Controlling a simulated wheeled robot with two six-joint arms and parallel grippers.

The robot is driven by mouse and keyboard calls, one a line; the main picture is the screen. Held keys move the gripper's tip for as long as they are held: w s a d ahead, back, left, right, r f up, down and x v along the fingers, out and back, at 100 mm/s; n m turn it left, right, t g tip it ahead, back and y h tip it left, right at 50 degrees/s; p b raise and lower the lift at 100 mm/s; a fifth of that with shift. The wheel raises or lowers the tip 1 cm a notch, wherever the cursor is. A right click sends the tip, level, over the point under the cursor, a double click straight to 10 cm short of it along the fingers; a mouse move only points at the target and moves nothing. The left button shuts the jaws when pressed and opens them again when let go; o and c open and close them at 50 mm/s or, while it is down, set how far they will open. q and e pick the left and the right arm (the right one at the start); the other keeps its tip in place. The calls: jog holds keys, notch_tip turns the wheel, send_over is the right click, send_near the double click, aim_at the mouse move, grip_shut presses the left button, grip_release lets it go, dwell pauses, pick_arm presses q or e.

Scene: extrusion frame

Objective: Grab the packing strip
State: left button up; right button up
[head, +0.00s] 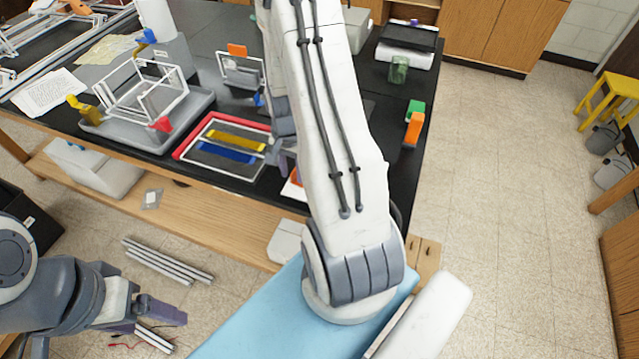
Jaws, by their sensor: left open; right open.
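A yellow strip (236,140) and a blue strip (226,153) lie side by side inside a flat frame with a red and white rim (187,147), near the table's front edge. I cannot tell which of them is the packing strip. My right gripper (279,156) is low over the table just right of this frame, apart from both strips. It is open, and my own arm hides part of it. My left gripper (165,312) is open and empty, out in front of the table at the lower left, above the floor.
A grey tray (190,120) holds a white extrusion frame (150,92), with yellow, blue and red clamps around it. Green and orange clamps (414,125) stand near the black table's right edge. Metal bars (165,262) lie below the table.

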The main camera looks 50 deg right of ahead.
grip_shut()
jog(key=shift+r, duration=0.15)
